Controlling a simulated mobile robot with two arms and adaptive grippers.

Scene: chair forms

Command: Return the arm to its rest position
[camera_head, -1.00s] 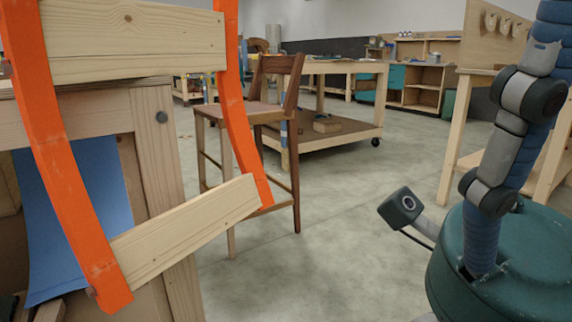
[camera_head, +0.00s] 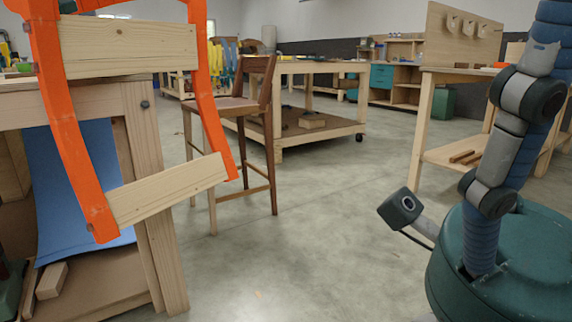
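My arm (camera_head: 508,130), with grey and black joints and a blue-green sleeve, rises folded at the right edge above my green base. No gripper of mine shows in the view, so neither gripper's opening can be seen. An orange chair form (camera_head: 70,130) with two curved uprights stands at the left, joined by an upper pale wooden slat (camera_head: 128,47) and a lower, tilted one (camera_head: 168,190). It is in front of a wooden workbench (camera_head: 145,160). No arm of mine is seen touching the form.
A brown wooden high chair (camera_head: 262,120) stands left of centre, before a low-shelved table (camera_head: 345,131). Another bench (camera_head: 430,120) is at the right, with wood pieces on its lower shelf. The concrete floor (camera_head: 310,240) in the middle is clear.

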